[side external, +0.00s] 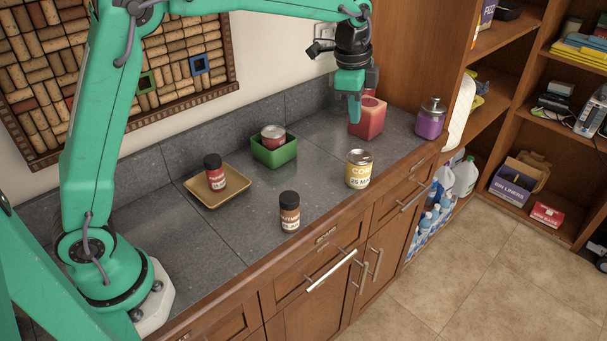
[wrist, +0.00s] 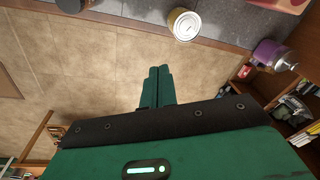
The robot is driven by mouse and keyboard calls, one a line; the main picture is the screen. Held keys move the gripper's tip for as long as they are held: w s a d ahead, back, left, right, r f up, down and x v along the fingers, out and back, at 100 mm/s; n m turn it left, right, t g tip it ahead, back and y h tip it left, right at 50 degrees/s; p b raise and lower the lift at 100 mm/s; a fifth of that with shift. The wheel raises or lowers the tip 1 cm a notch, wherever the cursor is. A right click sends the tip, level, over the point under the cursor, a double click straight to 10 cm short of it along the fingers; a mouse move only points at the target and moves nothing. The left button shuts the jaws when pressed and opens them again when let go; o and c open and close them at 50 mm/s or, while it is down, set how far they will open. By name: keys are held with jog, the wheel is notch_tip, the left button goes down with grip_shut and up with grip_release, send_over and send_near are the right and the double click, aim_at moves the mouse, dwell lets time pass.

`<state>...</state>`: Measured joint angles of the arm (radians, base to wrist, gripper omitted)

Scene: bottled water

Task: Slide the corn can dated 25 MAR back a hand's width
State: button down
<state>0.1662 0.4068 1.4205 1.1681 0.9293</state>
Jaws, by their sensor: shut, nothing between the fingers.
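The corn can (side external: 359,170) stands upright near the counter's front edge, with a yellow label that reads CORN and a partly legible date, 25 MA. In the wrist view the can (wrist: 184,24) shows its pale lid from above, beyond and to the right of the fingertips. My gripper (side external: 354,116) is shut and empty, pointing down. It is above the can's level in the side view, clear of it. The shut fingers also show in the wrist view (wrist: 159,72), where they do not touch the can.
A brown jar (side external: 289,211) stands left of the can. A green box (side external: 274,156) holding a red-labelled can and a tan tray (side external: 222,196) with a red jar (side external: 213,172) stand farther left. A red container (side external: 368,119) and a purple jar (side external: 430,119) stand behind, to the right.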

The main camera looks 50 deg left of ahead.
aim_at(370, 191)
jog(key=w+d+f+m, duration=0.2)
jog(key=w+d+f, duration=0.1)
jog(key=f, duration=0.3)
jog(key=w+d+f+m+g, duration=0.1)
jog(key=w+d+f+m, duration=0.1)
jog(key=w+f, duration=0.3)
jog(key=shift+d+f+m+g, duration=0.3)
jog(key=shift+d+f+m, duration=0.1)
jog(key=shift+f+m, duration=0.35)
jog(key=shift+f, duration=0.15)
jog(key=f, duration=0.3)
jog(key=a+f, duration=0.1)
jog(key=f, duration=0.2)
jog(key=a+f, duration=0.1)
jog(key=f, duration=0.2)
jog(key=shift+f, duration=0.35)
jog(key=shift+a, duration=1.05)
